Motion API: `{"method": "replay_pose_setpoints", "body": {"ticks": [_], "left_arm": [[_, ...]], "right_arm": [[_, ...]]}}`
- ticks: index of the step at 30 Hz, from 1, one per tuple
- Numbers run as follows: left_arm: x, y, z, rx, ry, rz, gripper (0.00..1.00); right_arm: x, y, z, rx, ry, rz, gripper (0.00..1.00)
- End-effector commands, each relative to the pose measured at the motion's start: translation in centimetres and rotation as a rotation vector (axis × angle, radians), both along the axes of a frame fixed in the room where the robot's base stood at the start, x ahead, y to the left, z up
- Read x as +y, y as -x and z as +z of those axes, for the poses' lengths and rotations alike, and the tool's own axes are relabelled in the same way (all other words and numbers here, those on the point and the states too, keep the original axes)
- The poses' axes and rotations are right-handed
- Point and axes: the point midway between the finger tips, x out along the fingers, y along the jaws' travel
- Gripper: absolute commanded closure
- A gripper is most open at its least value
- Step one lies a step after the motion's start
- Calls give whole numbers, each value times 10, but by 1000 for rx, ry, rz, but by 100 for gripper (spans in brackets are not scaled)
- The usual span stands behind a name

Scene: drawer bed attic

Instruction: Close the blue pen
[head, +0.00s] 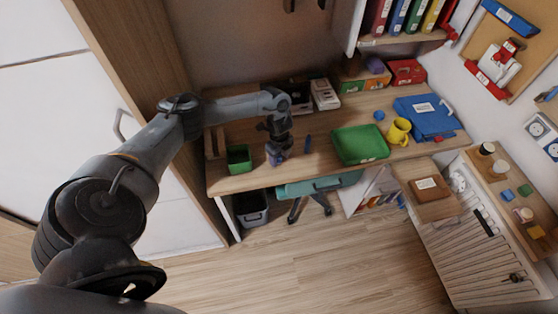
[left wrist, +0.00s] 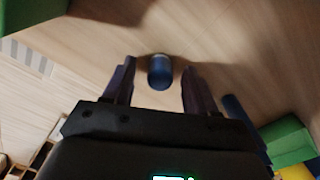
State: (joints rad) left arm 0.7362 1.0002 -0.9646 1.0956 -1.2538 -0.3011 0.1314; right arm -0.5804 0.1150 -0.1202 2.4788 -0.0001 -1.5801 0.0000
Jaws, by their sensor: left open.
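My left gripper (head: 276,158) is low over the desk in the head view. In the left wrist view its two fingers (left wrist: 158,88) are apart. A short blue cylinder (left wrist: 160,72) with a lighter end shows between and just beyond the fingertips; I cannot tell whether it is the pen's cap or whether the fingers touch it. A longer blue stick (left wrist: 243,122), which looks like the pen body, lies outside the right-hand finger, partly hidden by the gripper. In the head view a small blue piece (head: 308,144) lies on the desk just right of the gripper. My right gripper is not in view.
A green box (head: 238,166) stands left of the gripper and a green tray (head: 360,143) stands right of it on the wooden desk (head: 228,186). A yellow mug (head: 398,131) and blue folder (head: 425,117) are further right. Bare desk surrounds the blue pieces.

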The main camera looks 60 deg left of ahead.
Motion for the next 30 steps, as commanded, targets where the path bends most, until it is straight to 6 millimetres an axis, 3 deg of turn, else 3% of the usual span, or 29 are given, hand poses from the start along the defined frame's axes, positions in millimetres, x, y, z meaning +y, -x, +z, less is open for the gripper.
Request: {"method": "replay_pose_setpoints", "body": {"ticks": [8,19,30], "left_arm": [[0,0,1,-1,0,0,43],[0,0,1,0,0,0,98],[0,0,1,0,0,0,100]], "right_arm": [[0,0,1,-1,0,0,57],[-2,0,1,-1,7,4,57],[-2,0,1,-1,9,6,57]]}}
